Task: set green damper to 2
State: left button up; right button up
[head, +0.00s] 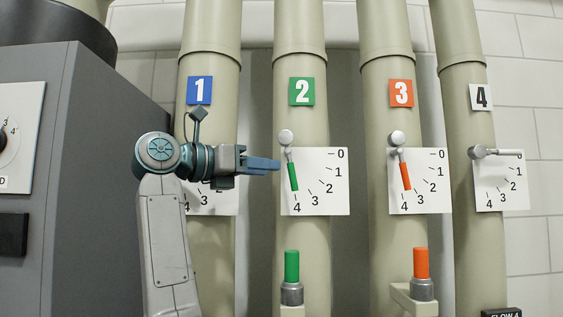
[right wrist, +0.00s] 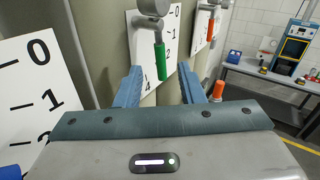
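The green damper is a lever with a green grip (head: 293,176) on pipe 2. It hangs from a round grey pivot (head: 286,137) and points down toward 4 on its white 0-to-4 scale plate (head: 328,185). My right gripper (head: 277,165) is just left of the green grip in the head view, its blue fingers pointing at it. In the right wrist view the gripper (right wrist: 159,67) is open, and the green grip (right wrist: 160,61) shows between and beyond the two fingers. I cannot tell whether they touch it. My left gripper is not in view.
The orange damper lever (head: 405,176) on pipe 3 points down near 4. The lever on pipe 4 (head: 497,152) lies level at 0. A green-capped fitting (head: 292,267) and an orange-capped one (head: 421,264) stand below. A grey cabinet (head: 85,180) is at left.

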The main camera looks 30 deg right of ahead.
aim_at(289, 169)
jog(key=d+p, duration=0.1)
jog(key=d, duration=0.4)
jog(key=shift+w+d+p, duration=0.1)
jog(key=shift+p, duration=0.3)
grip_shut()
